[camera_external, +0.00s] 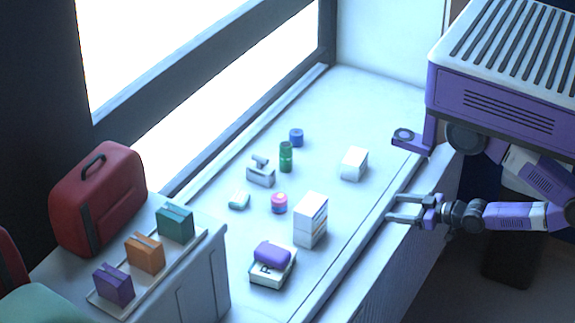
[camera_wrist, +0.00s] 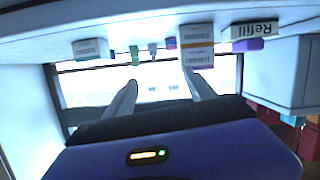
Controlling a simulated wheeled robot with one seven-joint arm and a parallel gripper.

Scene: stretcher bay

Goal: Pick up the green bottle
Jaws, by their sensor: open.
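The green bottle (camera_external: 286,157) stands upright on the white counter (camera_external: 350,97), near the middle and toward the window. It also shows small and upside down in the wrist view (camera_wrist: 134,55), a little left of centre, where the picture appears inverted. My gripper (camera_external: 391,207) is open and empty at the counter's right edge, well apart from the bottle. In the wrist view my gripper's fingers (camera_wrist: 165,84) are spread with nothing between them.
A blue cylinder (camera_external: 296,137) and a grey object (camera_external: 261,170) stand close to the bottle. A white box (camera_external: 353,163), pink jar (camera_external: 279,203) and tall white box (camera_external: 310,221) are nearby. A purple item (camera_external: 271,252) lies on another box. A red case (camera_external: 97,200) stands left.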

